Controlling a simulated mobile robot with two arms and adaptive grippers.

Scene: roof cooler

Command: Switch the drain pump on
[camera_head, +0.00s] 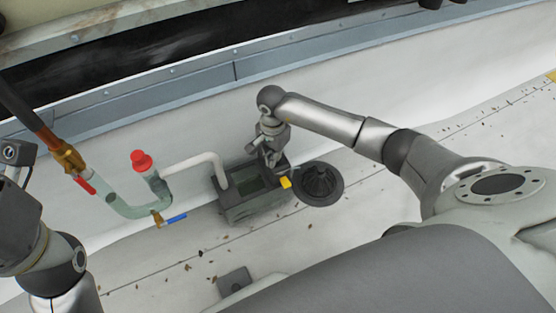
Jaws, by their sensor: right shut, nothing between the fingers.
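The drain pump (236,210) is a grey-green box on the white roof floor, near the middle of the camera_head view. A small yellow piece (286,183) sits at its right end; I cannot tell whether it is the switch or how it is set. My right gripper (272,160) is shut and empty, pointing down over the right end of the pump, close to the yellow piece. I cannot tell whether it touches. It hides part of the pump's top. My left arm's end (14,160) is at the left edge, partly cut off, its fingers unclear.
A pale pipe (195,161) joins the pump from the left. Left of it are a clear trap pipe (130,209), a red cap (141,160), a red-handled valve (84,184) and a blue-handled valve (175,218). A dark round drain grate (319,184) lies right of the pump.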

